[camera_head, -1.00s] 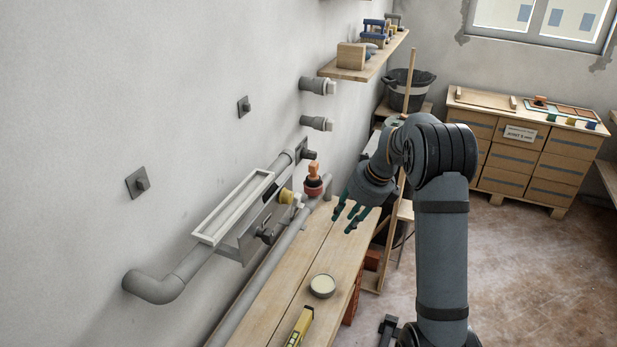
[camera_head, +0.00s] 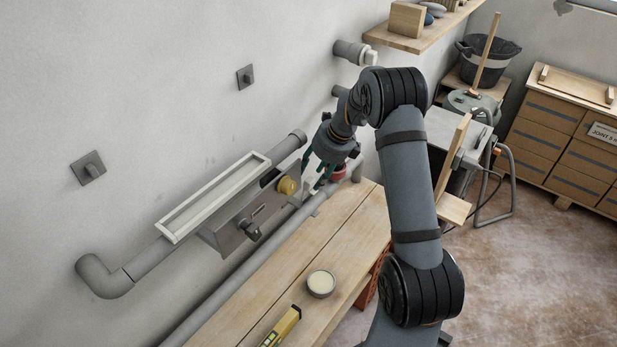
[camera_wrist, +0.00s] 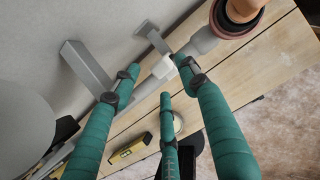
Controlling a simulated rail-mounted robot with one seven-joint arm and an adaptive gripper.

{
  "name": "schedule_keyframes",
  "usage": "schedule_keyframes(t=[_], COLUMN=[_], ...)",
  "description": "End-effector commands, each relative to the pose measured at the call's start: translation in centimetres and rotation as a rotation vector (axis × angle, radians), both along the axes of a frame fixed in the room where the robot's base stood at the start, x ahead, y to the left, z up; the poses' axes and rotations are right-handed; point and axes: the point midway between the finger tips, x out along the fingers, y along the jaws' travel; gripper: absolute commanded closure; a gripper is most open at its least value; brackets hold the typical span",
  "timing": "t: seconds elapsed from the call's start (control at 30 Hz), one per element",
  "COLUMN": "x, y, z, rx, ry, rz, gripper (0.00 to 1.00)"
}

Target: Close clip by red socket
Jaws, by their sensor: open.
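The red socket (camera_head: 339,172) sits at the pipe's far end, partly hidden by my arm. In the wrist view it is the red-brown cup (camera_wrist: 235,18) at the top right, with an orange-brown piece in it. A grey flap that looks like the clip (camera_wrist: 152,38) stands up from the pipe beside the socket. A pale collar (camera_wrist: 161,68) is around the pipe there. My three-fingered teal gripper (camera_head: 314,178) is open and empty above the pipe. In the wrist view its fingertips (camera_wrist: 160,80) are spread over the clip area; contact cannot be told.
The wooden bench (camera_head: 300,250) holds a round tin (camera_head: 321,283) and a yellow level (camera_head: 281,327). Another grey flap (camera_wrist: 86,68) stands near the left finger.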

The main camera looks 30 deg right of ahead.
Motion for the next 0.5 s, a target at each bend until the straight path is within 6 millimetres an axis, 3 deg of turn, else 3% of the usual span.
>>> schedule_keyframes(t=[0.2, 0.5], x=[0.9, 1.2], y=[0.5, 0.6], z=[-2.5, -3.3], rx=[0.000, 0.000], ry=[0.001, -0.001], rz=[0.000, 0.000], gripper=[0.56, 0.56])
